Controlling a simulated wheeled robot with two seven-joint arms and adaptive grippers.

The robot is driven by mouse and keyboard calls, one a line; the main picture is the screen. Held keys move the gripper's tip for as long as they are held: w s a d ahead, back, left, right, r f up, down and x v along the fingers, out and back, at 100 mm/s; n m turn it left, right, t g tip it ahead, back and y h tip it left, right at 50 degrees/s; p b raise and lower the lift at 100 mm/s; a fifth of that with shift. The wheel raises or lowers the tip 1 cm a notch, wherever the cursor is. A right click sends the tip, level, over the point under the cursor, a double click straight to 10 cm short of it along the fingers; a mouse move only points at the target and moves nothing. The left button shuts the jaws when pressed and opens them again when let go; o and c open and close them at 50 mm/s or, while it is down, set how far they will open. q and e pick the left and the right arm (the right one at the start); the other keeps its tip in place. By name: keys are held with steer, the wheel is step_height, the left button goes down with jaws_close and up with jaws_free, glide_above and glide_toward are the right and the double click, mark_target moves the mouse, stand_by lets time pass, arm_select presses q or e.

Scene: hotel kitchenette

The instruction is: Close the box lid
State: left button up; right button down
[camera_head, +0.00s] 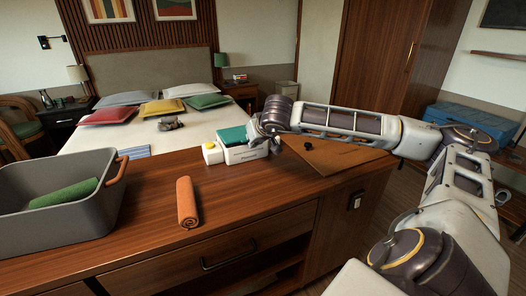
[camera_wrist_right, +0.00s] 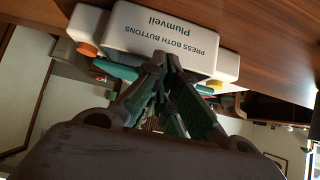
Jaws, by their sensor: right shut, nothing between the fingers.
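A white box (camera_head: 245,155) with a teal lid part (camera_head: 231,135) stands on the wooden counter; I cannot tell how far the lid is from shut. A yellow button (camera_head: 210,146) sits on a white block at its left side. In the right wrist view the white box face (camera_wrist_right: 165,28) reads "PRESS BOTH BUTTONS Plumveil", with an orange-yellow button (camera_wrist_right: 87,49) at its side. My right gripper (camera_wrist_right: 166,60) is shut and empty, its fingertips close to the box; I cannot tell if they touch. In the head view its wrist hides the box's right side. My left gripper is out of view.
A grey bin (camera_head: 45,225) holding a green roll (camera_head: 64,193) stands on the left of the counter (camera_head: 150,235). A rolled orange cloth (camera_head: 186,202) lies in front of the box. A brown board (camera_head: 335,156) lies right of the box, under my right arm.

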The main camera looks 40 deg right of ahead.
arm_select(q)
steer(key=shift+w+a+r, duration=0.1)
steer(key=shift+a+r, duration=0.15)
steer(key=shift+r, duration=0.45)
arm_select(e)
steer(key=s+a, duration=0.3)
steer(key=s, duration=0.6)
stand_by(0.6)
steer(key=shift+f, duration=0.15)
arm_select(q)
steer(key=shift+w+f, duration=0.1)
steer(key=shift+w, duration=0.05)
